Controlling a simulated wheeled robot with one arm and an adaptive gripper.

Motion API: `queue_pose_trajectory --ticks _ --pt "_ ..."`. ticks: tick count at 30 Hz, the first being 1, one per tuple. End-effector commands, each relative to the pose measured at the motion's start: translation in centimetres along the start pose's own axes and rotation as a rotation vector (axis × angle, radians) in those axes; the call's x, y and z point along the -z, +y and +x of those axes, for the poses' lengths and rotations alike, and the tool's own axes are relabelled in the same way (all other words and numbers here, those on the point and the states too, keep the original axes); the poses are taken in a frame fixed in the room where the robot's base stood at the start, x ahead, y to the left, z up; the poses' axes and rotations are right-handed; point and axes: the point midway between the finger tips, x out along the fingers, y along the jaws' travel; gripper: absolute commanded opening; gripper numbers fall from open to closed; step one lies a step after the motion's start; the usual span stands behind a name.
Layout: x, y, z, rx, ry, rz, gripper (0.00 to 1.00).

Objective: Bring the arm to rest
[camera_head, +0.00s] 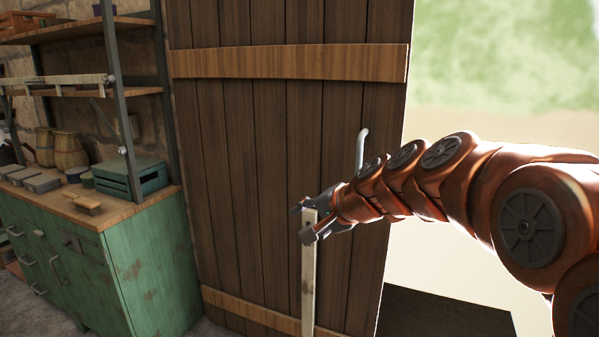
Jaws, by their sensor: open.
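My gripper (304,222) is at the end of my copper-coloured arm, which reaches in from the right, in front of a brown plank door (275,140). Its jaws are open, with the top of a pale upright bar (308,280) between or just behind the fingers. I cannot tell whether they touch it. The bar runs down in front of the door to the bottom of the view. A curved pale rod (362,148) rises just behind my arm near the door's right side.
A green cabinet (155,265) with a wooden top stands at left, holding a teal crate (135,177), a brush (82,203) and woven jars (67,149). Metal-framed shelves (122,90) rise above it. A bright opening (470,125) lies right of the door.

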Motion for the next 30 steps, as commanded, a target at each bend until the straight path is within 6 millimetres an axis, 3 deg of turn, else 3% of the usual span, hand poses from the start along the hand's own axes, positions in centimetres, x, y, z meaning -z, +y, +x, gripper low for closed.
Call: queue_pose_trajectory --ticks 3,9,18,24,30 --pt "-4.3 5.3 -2.4 -0.149 -0.09 -0.118 0.47" --pt "-10.7 14.8 -7.2 -0.392 -0.261 -0.287 0.47" --pt "-17.6 27.3 -16.8 -0.718 -0.516 -0.457 0.47" --pt "-19.8 31.5 -20.9 -0.836 -0.62 -0.501 0.47" --pt "-20.1 32.3 -21.8 -0.859 -0.639 -0.511 0.47"
